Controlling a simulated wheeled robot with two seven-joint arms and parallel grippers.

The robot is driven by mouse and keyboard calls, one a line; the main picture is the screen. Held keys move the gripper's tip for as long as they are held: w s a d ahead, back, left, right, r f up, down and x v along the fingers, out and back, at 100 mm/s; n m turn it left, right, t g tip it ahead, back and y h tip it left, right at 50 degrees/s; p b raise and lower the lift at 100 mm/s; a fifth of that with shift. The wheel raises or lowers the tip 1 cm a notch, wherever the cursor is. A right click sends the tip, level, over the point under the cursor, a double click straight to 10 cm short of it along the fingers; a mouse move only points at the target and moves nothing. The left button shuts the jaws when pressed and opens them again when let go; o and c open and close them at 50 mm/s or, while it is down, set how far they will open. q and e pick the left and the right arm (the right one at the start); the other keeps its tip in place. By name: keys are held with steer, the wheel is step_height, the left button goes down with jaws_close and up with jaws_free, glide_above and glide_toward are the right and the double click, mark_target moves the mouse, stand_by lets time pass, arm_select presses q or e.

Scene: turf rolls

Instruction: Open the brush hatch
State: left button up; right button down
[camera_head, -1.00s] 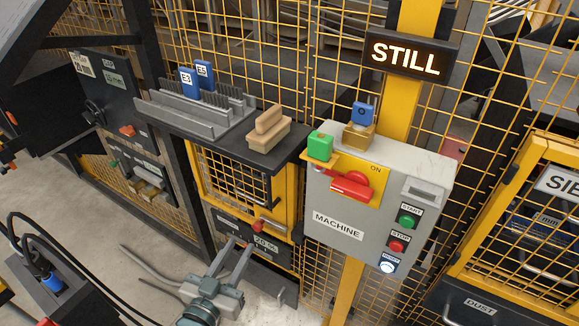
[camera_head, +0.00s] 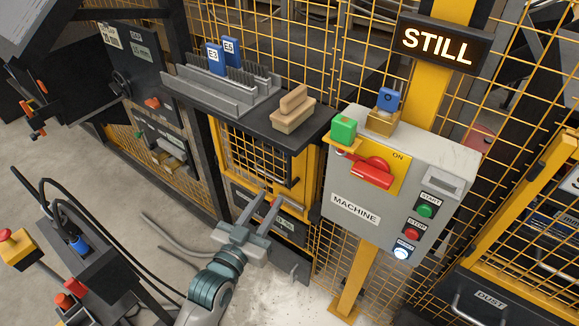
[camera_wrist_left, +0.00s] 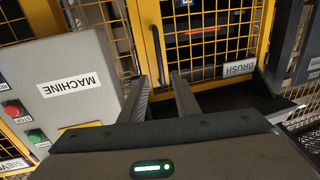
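The brush hatch (camera_head: 305,172) is a yellow-framed mesh door below the dark shelf in the head view. It looks closed. In the wrist view its yellow frame (camera_wrist_left: 146,40) carries a BRUSH label (camera_wrist_left: 239,71) and an upright black bar handle (camera_wrist_left: 159,50). My left gripper (camera_head: 270,199) is open in front of the hatch's lower part. In the wrist view its fingertips (camera_wrist_left: 160,79) appear on either side of the handle's lower end. I cannot tell whether they touch it. My right gripper is not in view.
A grey MACHINE box (camera_head: 345,180) with a red switch (camera_head: 372,172) stands right of the hatch. A STILL sign (camera_head: 437,43) shows above right.

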mark_target(288, 171)
arm_select(q)
steer(key=p+x, duration=0.2)
steer(key=x, duration=1.1)
steer(key=shift+w+p, duration=0.15)
steer(key=shift+p, duration=0.15)
jaws_close()
